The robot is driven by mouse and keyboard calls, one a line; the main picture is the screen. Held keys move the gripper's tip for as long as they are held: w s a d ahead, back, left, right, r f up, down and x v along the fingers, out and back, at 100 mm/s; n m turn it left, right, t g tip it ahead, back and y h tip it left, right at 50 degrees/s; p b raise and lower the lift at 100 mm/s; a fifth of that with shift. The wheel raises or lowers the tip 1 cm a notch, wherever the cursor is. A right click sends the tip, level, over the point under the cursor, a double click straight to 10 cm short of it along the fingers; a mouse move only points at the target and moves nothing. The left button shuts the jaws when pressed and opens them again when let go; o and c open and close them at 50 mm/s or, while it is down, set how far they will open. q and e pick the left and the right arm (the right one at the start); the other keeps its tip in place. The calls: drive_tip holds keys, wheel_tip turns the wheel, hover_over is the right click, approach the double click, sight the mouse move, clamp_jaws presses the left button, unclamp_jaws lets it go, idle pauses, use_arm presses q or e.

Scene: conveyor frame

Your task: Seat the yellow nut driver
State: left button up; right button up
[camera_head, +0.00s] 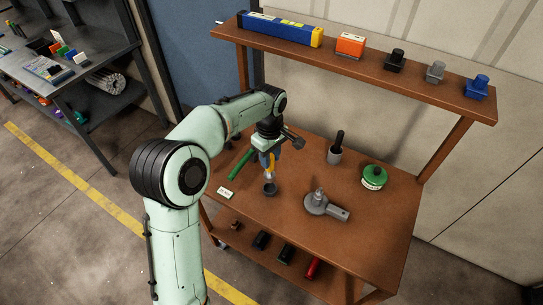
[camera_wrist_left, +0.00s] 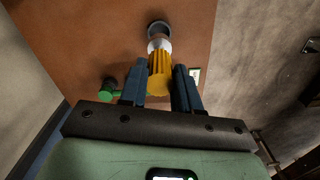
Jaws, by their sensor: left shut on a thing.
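The yellow nut driver (camera_head: 271,162) is held by my left gripper (camera_head: 268,155) above the bench, its shaft pointing down. In the left wrist view the fluted yellow handle (camera_wrist_left: 161,73) lies between the two dark blue fingers of my left gripper (camera_wrist_left: 160,88). A small dark round holder (camera_head: 269,190) stands on the bench just below the driver. The holder (camera_wrist_left: 159,27) also shows in the left wrist view, beyond the pale lower end of the driver. I cannot tell whether the tip is inside the holder or only above it. My right gripper is not in view.
A green-handled tool (camera_head: 240,165) and a white label (camera_head: 226,193) lie close by. A grey tool (camera_head: 325,204), a green tin (camera_head: 374,177) and a grey cup with a black-handled item (camera_head: 335,154) stand to the right. A raised shelf (camera_head: 380,75) runs behind.

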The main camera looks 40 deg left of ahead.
sight(270, 175)
use_arm(q)
drive_tip(key=shift+r, duration=0.1)
drive_tip(key=shift+f+b, duration=0.9)
drive_tip(key=shift+f, duration=1.5)
drive_tip(key=shift+r, duration=0.1)
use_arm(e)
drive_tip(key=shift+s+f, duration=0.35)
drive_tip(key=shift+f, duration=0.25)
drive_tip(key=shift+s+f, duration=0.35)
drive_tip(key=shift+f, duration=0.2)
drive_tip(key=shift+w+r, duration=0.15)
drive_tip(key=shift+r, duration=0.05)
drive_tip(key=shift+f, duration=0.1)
use_arm(q)
drive_tip(key=shift+f+b, duration=0.5)
drive_tip(key=shift+f, duration=0.9)
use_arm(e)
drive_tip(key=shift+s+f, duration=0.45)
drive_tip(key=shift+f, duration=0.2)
use_arm(q)
drive_tip(key=shift+f, duration=0.15)
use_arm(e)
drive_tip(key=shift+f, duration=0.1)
